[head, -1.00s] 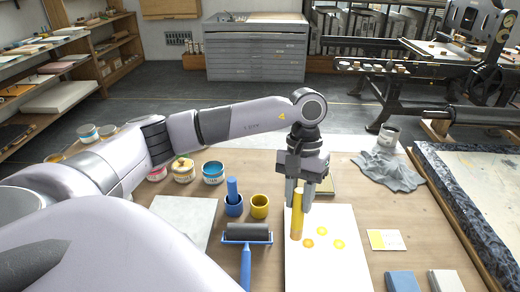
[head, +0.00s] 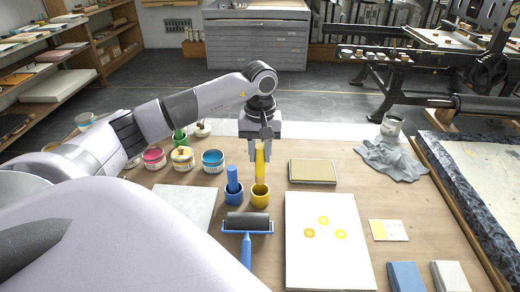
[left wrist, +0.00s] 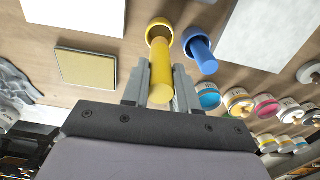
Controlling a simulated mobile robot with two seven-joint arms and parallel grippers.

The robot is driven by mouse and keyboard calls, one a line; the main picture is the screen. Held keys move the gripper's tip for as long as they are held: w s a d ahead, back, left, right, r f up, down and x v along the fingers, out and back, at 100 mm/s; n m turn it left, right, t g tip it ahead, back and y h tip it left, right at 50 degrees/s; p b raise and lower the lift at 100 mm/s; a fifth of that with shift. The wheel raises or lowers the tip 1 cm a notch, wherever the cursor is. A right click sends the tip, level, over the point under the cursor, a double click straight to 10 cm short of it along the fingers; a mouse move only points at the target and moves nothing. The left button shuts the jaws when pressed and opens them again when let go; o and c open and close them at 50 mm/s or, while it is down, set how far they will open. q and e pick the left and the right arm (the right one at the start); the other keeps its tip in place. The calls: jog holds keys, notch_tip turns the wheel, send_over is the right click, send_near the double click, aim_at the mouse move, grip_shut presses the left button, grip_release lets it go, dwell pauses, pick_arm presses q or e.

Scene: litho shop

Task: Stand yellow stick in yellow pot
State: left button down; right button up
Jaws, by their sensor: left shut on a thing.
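My left gripper (head: 260,150) is shut on the yellow stick (head: 260,165) and holds it upright at the yellow pot (head: 260,198). The stick's lower end meets the pot's opening in the head view; I cannot tell whether it is inside or just above the rim. In the left wrist view the stick (left wrist: 170,68) lies between the fingers (left wrist: 161,88), its far end over the mouth of the yellow pot (left wrist: 158,27). My right gripper is not in view.
A blue pot (head: 234,197) with a blue stick (head: 233,178) stands close left of the yellow pot. A roller (head: 247,224) lies in front. White paper with yellow dots (head: 330,262) lies to the right. Ink tins, including a blue one (head: 213,162), stand behind left.

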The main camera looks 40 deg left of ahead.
aim_at(260, 170)
pick_arm(q)
jog(key=shift+f+b, duration=2.1)
jog(key=shift+f, duration=1.1)
jog(key=c, duration=0.8)
grip_release()
jog(key=shift+r, duration=3.65)
